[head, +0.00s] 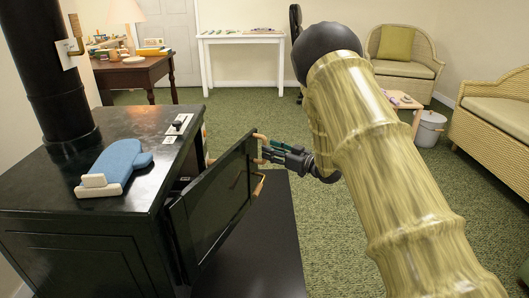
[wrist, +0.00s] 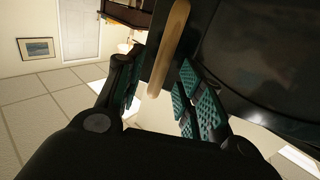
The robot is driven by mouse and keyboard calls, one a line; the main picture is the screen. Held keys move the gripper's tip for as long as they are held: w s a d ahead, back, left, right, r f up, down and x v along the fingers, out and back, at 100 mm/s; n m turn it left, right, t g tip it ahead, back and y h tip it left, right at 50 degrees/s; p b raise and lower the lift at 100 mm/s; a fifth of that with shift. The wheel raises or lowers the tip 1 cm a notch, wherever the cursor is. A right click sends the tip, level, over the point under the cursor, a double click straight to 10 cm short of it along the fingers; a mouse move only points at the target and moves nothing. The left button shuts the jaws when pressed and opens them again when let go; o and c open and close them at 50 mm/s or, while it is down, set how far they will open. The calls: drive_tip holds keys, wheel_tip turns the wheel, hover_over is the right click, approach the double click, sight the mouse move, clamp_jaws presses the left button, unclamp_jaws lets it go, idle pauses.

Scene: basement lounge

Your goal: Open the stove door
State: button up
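The black stove (head: 80,245) stands at the left with its flue pipe. Its door (head: 218,200) is swung partly open, standing out at an angle from the stove's right side, with a gap behind it. A light wooden handle (head: 260,183) shows on the door's outer side. In the wrist view the wooden handle (wrist: 169,48) lies ahead between my teal-padded fingers. My gripper (head: 270,152) is at the door's far upper edge, and its fingers (wrist: 160,95) are spread apart. No clear contact with the handle shows. The dark door panel (wrist: 265,50) fills the wrist view's upper right.
A blue mitt-like item (head: 120,163) lies on the stove top. A dark hearth slab (head: 270,240) is below the door. A brown desk (head: 135,72) and white table (head: 240,38) stand behind. Wicker seats (head: 405,65) are at the right. Green carpet (head: 320,225) lies open between.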

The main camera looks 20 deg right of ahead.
drive_tip(key=shift+b+x, duration=0.45)
drive_tip(key=shift+x, duration=1.35)
clamp_jaws()
